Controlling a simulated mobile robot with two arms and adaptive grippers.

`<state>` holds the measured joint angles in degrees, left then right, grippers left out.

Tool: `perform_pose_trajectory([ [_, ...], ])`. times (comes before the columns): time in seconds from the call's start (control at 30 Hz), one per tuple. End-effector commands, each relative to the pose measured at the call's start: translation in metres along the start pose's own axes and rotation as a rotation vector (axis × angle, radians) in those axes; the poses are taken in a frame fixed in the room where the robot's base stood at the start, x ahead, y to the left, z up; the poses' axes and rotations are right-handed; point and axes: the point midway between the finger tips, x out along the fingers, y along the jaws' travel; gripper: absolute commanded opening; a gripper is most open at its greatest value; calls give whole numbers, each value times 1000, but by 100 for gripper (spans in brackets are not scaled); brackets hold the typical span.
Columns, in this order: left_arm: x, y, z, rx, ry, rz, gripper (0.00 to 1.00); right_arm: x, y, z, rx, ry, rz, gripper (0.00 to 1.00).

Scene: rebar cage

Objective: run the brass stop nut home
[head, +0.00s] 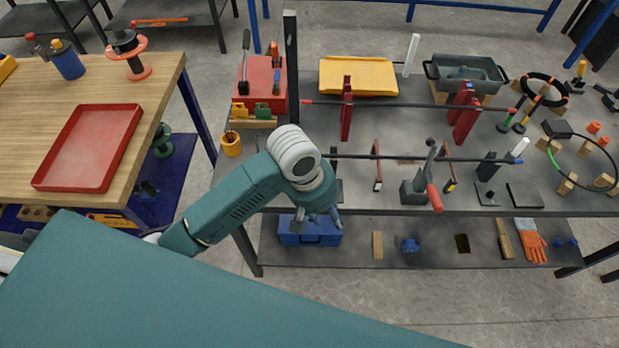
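I cannot make out the brass stop nut; it is too small to tell or hidden. A long dark rod (410,157) runs level above the bench, from beside my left wrist to a black block (487,166) on the right. A second long rod (405,104) lies farther back, across red supports (346,108). My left gripper (318,221) points down at the bench's front edge, in front of the near rod's left end. Its fingers look spread, with nothing seen between them. My wrist hides the bench behind it. My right gripper is not in view.
The bench holds a grey vise-like tool (413,192) with a red handle, a yellow tray (358,76), a grey bin (470,75) and a red toolbox (263,84). A blue box (296,238) sits on the lower shelf. A wooden table with a red tray (90,146) stands left.

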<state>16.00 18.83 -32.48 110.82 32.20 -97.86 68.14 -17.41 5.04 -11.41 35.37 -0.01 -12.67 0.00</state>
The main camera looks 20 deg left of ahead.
Motion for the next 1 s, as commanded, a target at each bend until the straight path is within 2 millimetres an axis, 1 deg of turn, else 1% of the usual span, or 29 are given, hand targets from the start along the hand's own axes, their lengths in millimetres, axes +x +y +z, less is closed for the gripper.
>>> perform_pose_trajectory([
  [0.03,-7,4,-9,-37,2,-16,40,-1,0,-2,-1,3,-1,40],
  [0.13,-20,8,-26,-143,0,-59,40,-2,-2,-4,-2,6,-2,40],
  [0.27,-42,9,-54,-327,16,-135,40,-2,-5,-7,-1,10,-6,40],
  [0.3,-51,8,-64,-393,26,-160,40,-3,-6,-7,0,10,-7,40],
  [0.4,-72,4,-84,-545,54,-213,40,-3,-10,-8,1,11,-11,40],
  [0.5,-88,1,-98,-656,78,-247,40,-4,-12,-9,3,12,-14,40],
  [0.6,-95,-2,-104,-716,90,-264,40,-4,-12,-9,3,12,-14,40],
  [0.67,-94,-3,-105,-732,93,-269,40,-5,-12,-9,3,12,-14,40],
  [0.77,-84,-7,-104,-737,93,-272,40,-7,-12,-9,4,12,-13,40],
  [1.0,-40,-19,-104,-735,93,-271,40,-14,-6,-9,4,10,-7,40],
])
